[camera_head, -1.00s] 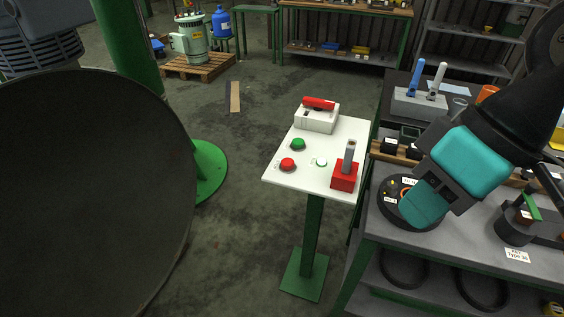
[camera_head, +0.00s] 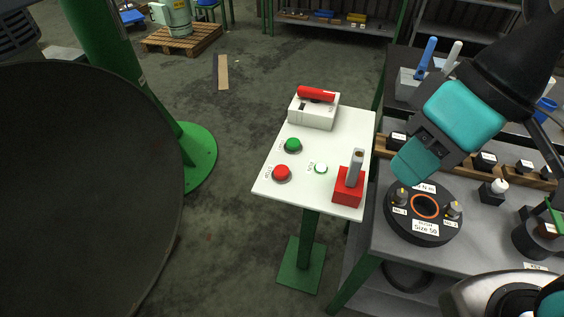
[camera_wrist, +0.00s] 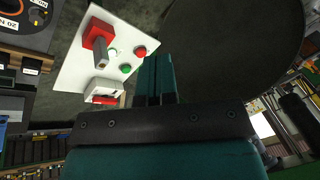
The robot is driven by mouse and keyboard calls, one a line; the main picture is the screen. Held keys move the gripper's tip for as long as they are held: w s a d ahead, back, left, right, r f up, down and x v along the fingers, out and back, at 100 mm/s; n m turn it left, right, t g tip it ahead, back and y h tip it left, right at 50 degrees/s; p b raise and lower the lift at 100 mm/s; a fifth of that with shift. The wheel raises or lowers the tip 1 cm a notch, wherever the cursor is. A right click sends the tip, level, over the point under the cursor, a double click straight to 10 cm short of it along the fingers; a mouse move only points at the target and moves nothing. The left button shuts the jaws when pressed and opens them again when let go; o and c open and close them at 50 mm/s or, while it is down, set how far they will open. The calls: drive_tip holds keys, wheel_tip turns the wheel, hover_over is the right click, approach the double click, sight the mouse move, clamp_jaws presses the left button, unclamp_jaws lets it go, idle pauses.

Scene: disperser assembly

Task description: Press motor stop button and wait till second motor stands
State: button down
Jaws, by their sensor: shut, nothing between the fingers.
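A white control panel (camera_head: 308,198) stands on a green post in the middle of the head view. On it are a red button (camera_head: 282,173) at front left, a green button (camera_head: 292,146) behind it, and a small white button (camera_head: 321,168) to the right. In the wrist view the red button (camera_wrist: 139,52) and green button (camera_wrist: 125,69) lie left of the fingers. My gripper (camera_head: 404,175) is shut and empty, right of the panel and above the bench; its teal fingers (camera_wrist: 155,72) also show in the wrist view. It touches no button.
A red block with a grey lever (camera_head: 348,190) and a white box with a red handle (camera_head: 314,107) sit on the panel. A bench (camera_head: 390,262) with a round black fixture (camera_head: 424,213) is at right. A large dark disc (camera_head: 85,190) fills the left.

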drive_tip(key=m+t+y+p, duration=0.3)
drive_tip(key=m+t+p, duration=0.3)
drive_tip(key=m+p, duration=1.25)
hover_over(281, 172)
drive_tip(key=b, duration=0.6)
wheel_tip(281, 172, down, 14)
drive_tip(key=m, duration=0.5)
drive_tip(key=shift+f, duration=0.2)
drive_tip(key=shift+f, duration=0.15)
wheel_tip(281, 172, down, 9)
drive_tip(key=b, duration=0.7)
drive_tip(key=shift+r, duration=0.2)
